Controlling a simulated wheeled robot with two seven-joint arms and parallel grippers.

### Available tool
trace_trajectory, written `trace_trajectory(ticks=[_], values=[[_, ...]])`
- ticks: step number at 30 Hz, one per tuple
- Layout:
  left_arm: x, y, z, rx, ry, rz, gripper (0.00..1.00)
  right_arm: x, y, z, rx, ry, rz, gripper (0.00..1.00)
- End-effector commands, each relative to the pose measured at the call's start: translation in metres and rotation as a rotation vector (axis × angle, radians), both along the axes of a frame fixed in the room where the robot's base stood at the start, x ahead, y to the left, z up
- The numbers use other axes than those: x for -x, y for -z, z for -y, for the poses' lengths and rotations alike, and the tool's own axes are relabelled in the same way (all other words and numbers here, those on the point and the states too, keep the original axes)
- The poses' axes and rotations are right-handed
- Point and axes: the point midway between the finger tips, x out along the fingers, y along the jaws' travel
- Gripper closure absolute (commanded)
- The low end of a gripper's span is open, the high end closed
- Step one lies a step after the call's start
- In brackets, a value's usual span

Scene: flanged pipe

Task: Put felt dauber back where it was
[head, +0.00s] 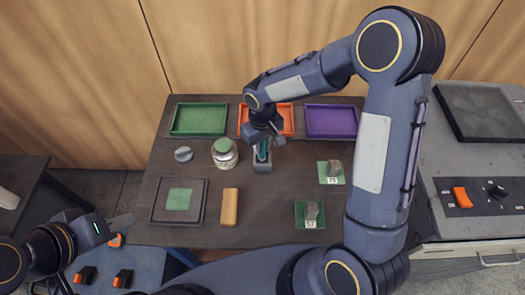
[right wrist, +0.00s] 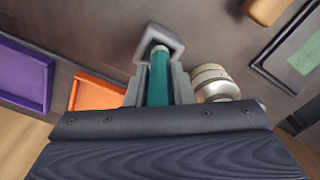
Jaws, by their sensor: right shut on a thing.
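The felt dauber has a teal handle (head: 262,152), which also shows in the right wrist view (right wrist: 158,78). My right gripper (head: 263,143) is shut on the handle and points down at the grey square holder (head: 262,166). In the right wrist view the fingers (right wrist: 157,90) lie on both sides of the handle, and its far end is at the opening of the holder (right wrist: 166,38). How deep it sits is hidden. My left gripper (head: 115,226) is low at the left, apart from the dauber; its finger spacing is unclear.
A green-lidded jar (head: 225,154) stands close left of the holder. Green (head: 199,120), orange (head: 287,117) and purple (head: 331,121) trays line the back. A tan block (head: 230,207), a dark framed tray (head: 159,214) and two green pads with grey pieces (head: 309,222) lie nearer.

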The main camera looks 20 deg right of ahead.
Motion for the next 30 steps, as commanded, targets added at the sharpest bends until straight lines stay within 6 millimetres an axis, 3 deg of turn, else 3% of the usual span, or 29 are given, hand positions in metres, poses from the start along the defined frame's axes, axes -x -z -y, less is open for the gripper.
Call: trace_trajectory(ticks=[6, 19, 20, 24, 30], values=[[0.0, 0.024, 0.0, 0.0, 0.0, 0.0, 0.68, -0.004, 0.037, 0.003, 0.001, 0.0, -0.003, 1.0], [0.0, 0.027, 0.0, 0.0, 0.0, 0.0, 0.68, -0.004, 0.042, 0.002, 0.0, 0.001, -0.001, 1.0], [0.0, 0.025, 0.0, 0.0, 0.0, 0.0, 0.68, -0.004, 0.04, 0.002, 0.0, 0.001, -0.001, 0.75], [0.0, 0.025, 0.0, 0.0, 0.0, 0.0, 0.68, -0.004, 0.04, 0.003, 0.001, 0.001, -0.002, 0.57], [0.0, 0.025, 0.0, 0.0, 0.0, 0.0, 0.68, -0.004, 0.04, 0.002, 0.001, 0.001, -0.002, 0.57]])
